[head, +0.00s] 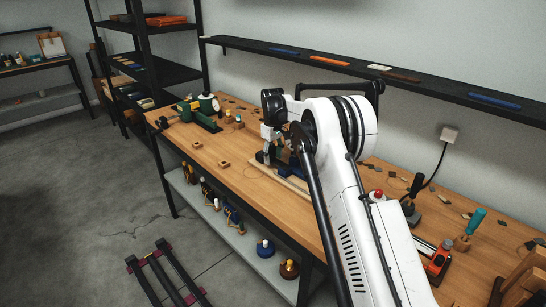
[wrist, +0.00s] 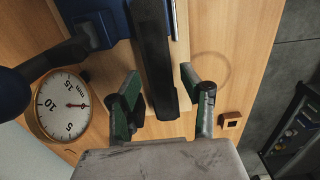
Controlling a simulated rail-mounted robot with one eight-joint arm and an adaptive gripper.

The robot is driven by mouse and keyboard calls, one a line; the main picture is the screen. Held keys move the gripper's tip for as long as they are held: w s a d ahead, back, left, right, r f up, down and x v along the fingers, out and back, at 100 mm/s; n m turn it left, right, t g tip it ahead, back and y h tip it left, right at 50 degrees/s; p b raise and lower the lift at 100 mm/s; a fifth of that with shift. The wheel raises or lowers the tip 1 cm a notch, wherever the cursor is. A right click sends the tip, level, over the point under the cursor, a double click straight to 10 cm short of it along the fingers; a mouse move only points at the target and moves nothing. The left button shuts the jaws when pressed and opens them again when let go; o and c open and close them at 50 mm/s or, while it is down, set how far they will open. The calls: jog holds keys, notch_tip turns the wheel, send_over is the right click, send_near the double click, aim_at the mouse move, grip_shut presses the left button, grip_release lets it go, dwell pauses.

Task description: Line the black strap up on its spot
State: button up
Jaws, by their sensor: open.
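In the wrist view a long black bar (wrist: 158,75), which looks like the black strap, runs from the top edge down between my fingers. It lies on or just over a pale wooden strip (wrist: 183,124). My gripper (wrist: 161,88) is open, with one green-padded finger on each side of the bar. I cannot tell whether either finger touches it. In the head view my gripper (head: 270,151) is low over the bench beside the dark blue press parts, and my arm hides much of that spot. No marked spot for the strap is clearly visible.
A dial gauge (wrist: 62,105) and a blue block (wrist: 94,26) stand close on the left in the wrist view. A small wooden block (wrist: 230,121) lies to the right. A wall shelf (head: 440,88) runs behind.

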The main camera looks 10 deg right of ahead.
jog(key=shift+r+p, duration=1.15)
jog(key=shift+r, duration=2.35)
jog(key=shift+s+r, duration=0.1)
jog(key=shift+r, duration=0.1)
jog(key=s+r+m+t+b, duration=0.1)
jog(key=s+r+m+t, duration=0.1)
jog(key=s+r, duration=0.85)
jog(key=s+r+m+t+b, duration=0.15)
jog(key=s+r, duration=0.55)
jog(key=s, duration=0.7)
jog(key=s+f+m+t, duration=0.1)
jog(key=s+f, duration=0.2)
jog(key=s, duration=0.6)
jog(key=s+f+m+t+b, duration=0.1)
jog(key=s+f, duration=0.3)
jog(key=s, duration=0.6)
jog(key=s+f+m+t+b, duration=0.1)
jog(key=s+f, duration=0.2)
jog(key=s, duration=0.7)
jog(key=shift+s+f+t, duration=0.2)
jog(key=shift+f+t, duration=0.1)
jog(key=shift+t, duration=0.05)
